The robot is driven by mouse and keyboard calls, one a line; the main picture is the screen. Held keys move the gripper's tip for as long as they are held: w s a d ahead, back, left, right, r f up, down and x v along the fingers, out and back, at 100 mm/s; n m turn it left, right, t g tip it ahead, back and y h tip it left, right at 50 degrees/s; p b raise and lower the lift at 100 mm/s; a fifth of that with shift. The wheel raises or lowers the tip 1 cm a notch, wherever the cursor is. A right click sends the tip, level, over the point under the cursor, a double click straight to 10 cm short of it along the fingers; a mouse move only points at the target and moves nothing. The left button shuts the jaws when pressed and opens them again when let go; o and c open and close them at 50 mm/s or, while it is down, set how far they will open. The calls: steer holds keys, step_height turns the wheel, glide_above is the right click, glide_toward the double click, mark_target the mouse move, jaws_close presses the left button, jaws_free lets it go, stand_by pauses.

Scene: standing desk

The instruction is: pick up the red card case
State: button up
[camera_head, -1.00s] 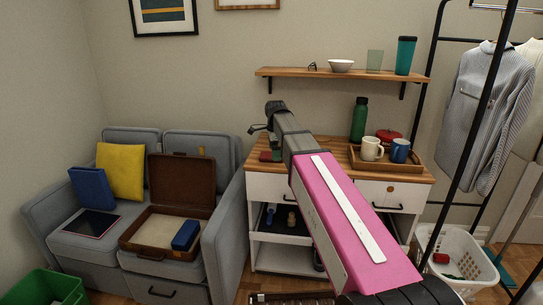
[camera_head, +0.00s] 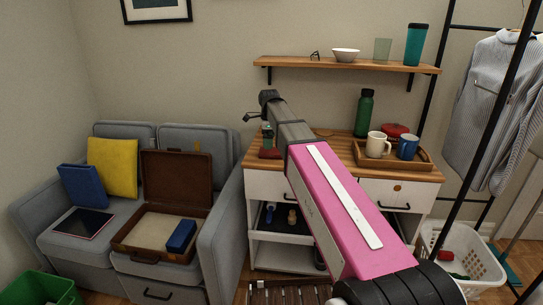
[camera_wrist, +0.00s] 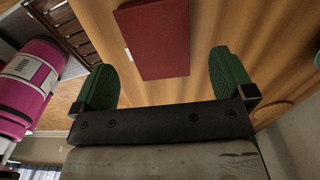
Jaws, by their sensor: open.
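The red card case (camera_wrist: 155,38) is a flat, dark red rectangle lying on the wooden top of the white cabinet. In the head view it is a small red shape (camera_head: 270,153) near the top's left front corner. My gripper (camera_wrist: 162,62) is open and empty, with its green fingers apart. In the wrist view the case lies between and beyond the fingertips, apart from both. In the head view my gripper (camera_head: 267,137) points down just above and behind the case, partly hidden by my arm.
A wooden tray (camera_head: 424,158) with a white mug (camera_head: 377,146) and blue mug (camera_head: 408,147) stands to the right on the cabinet. A green bottle (camera_head: 364,112) stands behind. A shelf (camera_head: 350,64) hangs above. An open suitcase (camera_head: 128,247) lies on the sofa at left.

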mark_target(271, 151)
steer(key=shift+s+d+f, duration=0.1)
steer(key=shift+d+f, duration=0.05)
steer(key=shift+f, duration=1.15)
steer(key=shift+s+d+f, duration=0.1)
steer(key=shift+f, duration=1.2)
steer(key=c, duration=0.8)
